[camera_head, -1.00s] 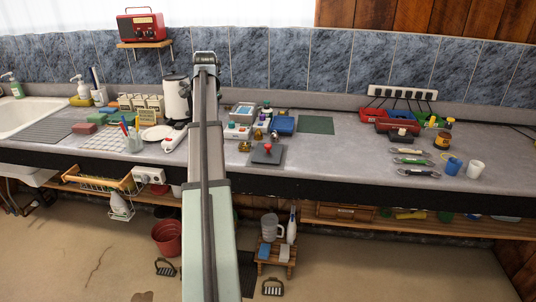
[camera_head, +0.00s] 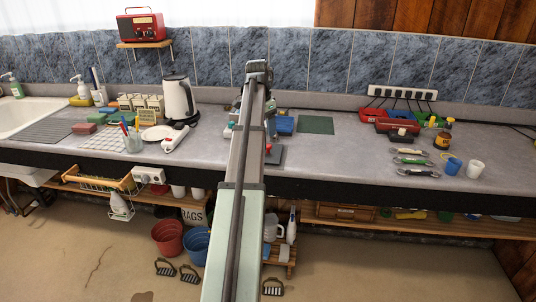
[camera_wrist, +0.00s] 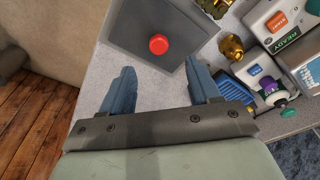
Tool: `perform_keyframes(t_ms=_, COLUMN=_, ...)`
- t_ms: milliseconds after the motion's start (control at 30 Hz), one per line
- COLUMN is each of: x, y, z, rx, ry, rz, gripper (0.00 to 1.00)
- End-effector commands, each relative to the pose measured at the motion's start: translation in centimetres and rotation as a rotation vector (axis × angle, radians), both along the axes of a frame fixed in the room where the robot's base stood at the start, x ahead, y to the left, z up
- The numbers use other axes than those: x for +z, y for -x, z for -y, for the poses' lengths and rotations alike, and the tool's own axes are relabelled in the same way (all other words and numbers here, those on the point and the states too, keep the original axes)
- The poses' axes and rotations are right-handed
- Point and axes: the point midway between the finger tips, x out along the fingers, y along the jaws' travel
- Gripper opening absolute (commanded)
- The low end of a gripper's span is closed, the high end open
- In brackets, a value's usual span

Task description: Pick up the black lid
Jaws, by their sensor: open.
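The lid that best fits the task is a flat, dark grey to black square with a round red knob. In the wrist view this lid (camera_wrist: 125,38) lies flat on the grey counter, just beyond my fingertips. In the head view a corner of the lid (camera_head: 278,155) shows beside my arm, which hides the rest. My gripper (camera_wrist: 160,78) is open and empty in the wrist view, its two blue-grey fingers apart and pointing towards the knob. Finger height above the counter is unclear.
Brass pieces (camera_wrist: 232,46), a labelled device (camera_wrist: 278,22) and small bottles crowd the lid's right side in the wrist view. The counter edge is at left there. A white kettle (camera_head: 179,98) stands left of my arm; a green mat (camera_head: 316,124) lies right.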

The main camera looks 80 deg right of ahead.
Motion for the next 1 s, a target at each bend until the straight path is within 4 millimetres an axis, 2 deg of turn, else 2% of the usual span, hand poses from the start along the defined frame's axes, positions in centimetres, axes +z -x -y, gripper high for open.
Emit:
perform_keyframes(t_ms=100, x=-1.3, y=0.1, z=0.1, rx=0.000, ry=-0.001, rz=0.001, gripper=0.61)
perform_keyframes(t_ms=467, x=-3.1, y=0.3, z=0.1, rx=0.000, ry=-0.001, rz=0.001, gripper=0.61)
perform_keyframes(t_ms=800, x=-7.0, y=0.6, z=0.4, rx=0.000, ry=0.001, rz=0.001, gripper=0.61)
perform_keyframes(t_ms=1000, x=-7.2, y=0.6, z=0.4, rx=0.000, ry=0.001, rz=0.001, gripper=0.61)
